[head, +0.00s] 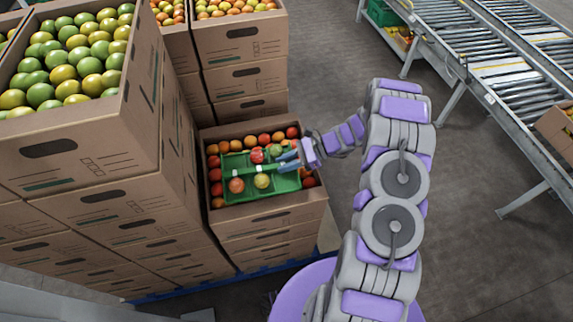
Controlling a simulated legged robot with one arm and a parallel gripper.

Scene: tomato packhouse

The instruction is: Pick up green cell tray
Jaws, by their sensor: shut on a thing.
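The green cell tray (234,195) sits over the tomatoes in the open top of a cardboard box (265,218) on a low stack. It holds several tomatoes, among them a red one (257,155), an orange one (236,185) and a yellowish one (262,181). My gripper (289,161) reaches in from the right and is shut on the tray at its right side. The fingers hide part of that side. I cannot tell whether the tray touches the tomatoes below it.
Tall stacks of cardboard boxes with green and yellow tomatoes (75,55) stand close on the left. More boxes (240,45) stand behind. A roller conveyor (500,60) runs at the upper right, with a green crate (384,12) beneath. The floor (460,240) right of my arm is clear.

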